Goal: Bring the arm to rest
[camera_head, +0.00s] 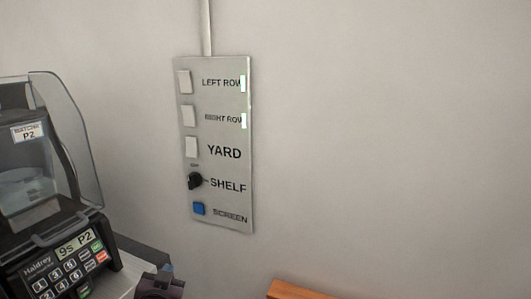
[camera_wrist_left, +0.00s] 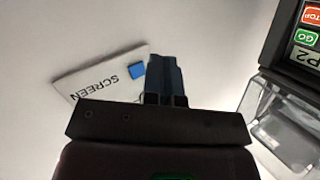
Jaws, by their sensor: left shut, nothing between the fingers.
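My left gripper (camera_head: 163,280) shows at the bottom of the head view, below the wall panel and right of the sealer. In the left wrist view its two blue-grey fingers (camera_wrist_left: 165,78) are together, with nothing between them. The wall panel (camera_head: 240,160) has three white switches, a black knob (camera_head: 195,181) at SHELF and a blue SCREEN button (camera_head: 199,209). Green lights glow beside LEFT ROW and the row below it. My right gripper is not in view.
The cup sealer (camera_head: 60,240) stands at the left, with a keypad, a display reading "9s P2" and a clear cover (camera_head: 75,140). An orange-brown wooden edge (camera_head: 300,291) shows at the bottom. The wall right of the panel is bare.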

